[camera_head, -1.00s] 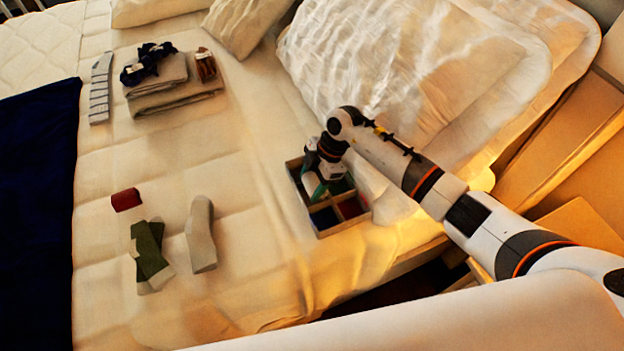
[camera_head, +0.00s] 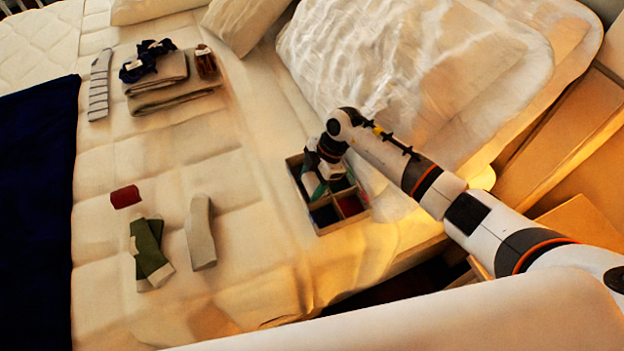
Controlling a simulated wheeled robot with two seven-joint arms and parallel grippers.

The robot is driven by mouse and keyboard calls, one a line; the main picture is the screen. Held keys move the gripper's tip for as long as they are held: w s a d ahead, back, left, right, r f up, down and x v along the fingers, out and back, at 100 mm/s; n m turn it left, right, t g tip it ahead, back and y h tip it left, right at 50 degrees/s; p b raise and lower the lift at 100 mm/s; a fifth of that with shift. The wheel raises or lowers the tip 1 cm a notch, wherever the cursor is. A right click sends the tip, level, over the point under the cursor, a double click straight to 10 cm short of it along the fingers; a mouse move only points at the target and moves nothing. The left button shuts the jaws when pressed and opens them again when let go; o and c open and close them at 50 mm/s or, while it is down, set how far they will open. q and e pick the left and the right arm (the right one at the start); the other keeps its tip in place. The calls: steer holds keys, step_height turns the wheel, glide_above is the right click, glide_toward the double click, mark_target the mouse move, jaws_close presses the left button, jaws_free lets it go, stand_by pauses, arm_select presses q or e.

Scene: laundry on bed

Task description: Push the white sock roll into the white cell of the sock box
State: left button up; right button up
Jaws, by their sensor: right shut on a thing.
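The sock box (camera_head: 346,225) is an open wooden box with divided cells, lying on the bed near its right edge. A red cell (camera_head: 351,206) and a dark blue cell (camera_head: 325,215) show at its near end. My right gripper (camera_head: 316,189) points down into the box's left side, farther back than these cells. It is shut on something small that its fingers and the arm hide. The white sock roll does not show clearly anywhere; the white cell cannot be made out either. My left gripper is not in view.
On the bed lie a red sock roll (camera_head: 125,197), crossed green socks (camera_head: 149,251), a grey sock (camera_head: 201,232) and a striped sock (camera_head: 99,86). Folded grey cloths (camera_head: 177,97) lie at the back. A large pillow (camera_head: 400,70) is behind the box.

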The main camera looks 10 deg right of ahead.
steer(key=shift+r, duration=0.1)
stand_by(0.3)
steer(key=o, duration=1)
steer(key=shift+o, duration=0.2)
steer(key=v, duration=1.2)
